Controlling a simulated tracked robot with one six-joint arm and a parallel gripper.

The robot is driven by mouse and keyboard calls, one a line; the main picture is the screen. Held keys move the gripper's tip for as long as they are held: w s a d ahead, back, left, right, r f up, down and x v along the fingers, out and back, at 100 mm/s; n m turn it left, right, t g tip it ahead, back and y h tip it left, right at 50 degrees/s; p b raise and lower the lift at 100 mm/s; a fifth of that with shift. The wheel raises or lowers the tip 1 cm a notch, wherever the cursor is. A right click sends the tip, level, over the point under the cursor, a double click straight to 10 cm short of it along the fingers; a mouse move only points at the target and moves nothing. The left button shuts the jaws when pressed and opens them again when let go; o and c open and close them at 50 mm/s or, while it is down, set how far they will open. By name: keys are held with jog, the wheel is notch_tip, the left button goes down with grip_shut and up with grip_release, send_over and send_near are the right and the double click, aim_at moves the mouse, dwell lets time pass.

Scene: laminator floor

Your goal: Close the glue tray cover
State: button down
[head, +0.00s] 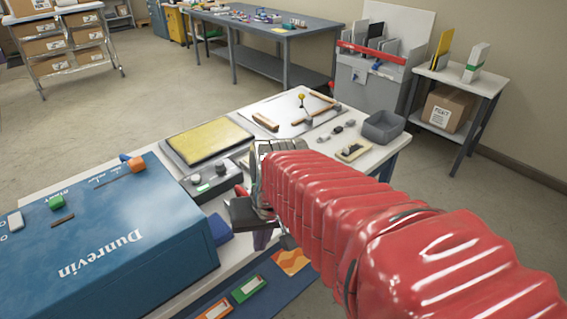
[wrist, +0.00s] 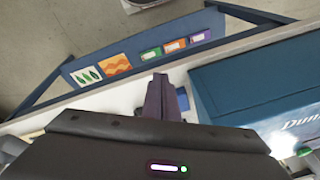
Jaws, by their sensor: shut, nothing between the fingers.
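A shallow dark-framed tray with a flat yellow surface (head: 208,141) lies on the white worktable, beyond my gripper in the head view. It may be the glue tray; I cannot tell whether the yellow surface is a cover. My gripper (head: 262,240) hangs near the table's front edge, right of the blue Dunrevin machine (head: 125,235). Its purple fingers also show in the wrist view (wrist: 158,88), together and empty, apart from the tray. The yellow tray is not in the wrist view. My red-sleeved arm hides part of the table.
A small grey control box (head: 210,180) stands between tray and gripper. A white board with tools (head: 290,110) and a grey bin (head: 384,126) are farther back. A blue shelf with coloured cards (wrist: 150,55) runs below the front edge.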

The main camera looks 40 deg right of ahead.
jog(key=w+d+f+m+t+y, duration=0.25)
jog(key=d+f+m, duration=0.25)
jog(key=d+m, duration=0.25)
jog(key=w+d+f+m+t+y, duration=0.1)
jog(key=d+f+m+y, duration=0.4)
jog(key=m, duration=0.3)
jog(key=w+d+r+m+t+h, duration=0.1)
jog(key=w+d+m+t, duration=0.1)
jog(key=d, duration=0.4)
jog(key=w+d+r+m+t+h, duration=0.1)
jog(key=w+d+m+t+h, duration=0.1)
jog(key=d+m+t, duration=0.2)
jog(key=w+d+r+m+t+h, duration=0.1)
jog(key=d+m+t, duration=0.2)
jog(key=d+m, duration=0.4)
jog(key=shift+w+d+h, duration=0.2)
jog(key=shift+d, duration=0.3)
jog(key=shift+w+d+h, duration=0.15)
jog(key=shift+w+d, duration=0.05)
jog(key=shift+d, duration=0.25)
jog(key=shift+w+d+r, duration=0.1)
jog(key=shift+d+r, duration=0.05)
jog(key=shift+r, duration=0.1)
jog(key=shift+w, duration=0.15)
jog(key=x, duration=1.3)
jog(key=shift+w+f, duration=0.15)
jog(key=shift+w, duration=0.2)
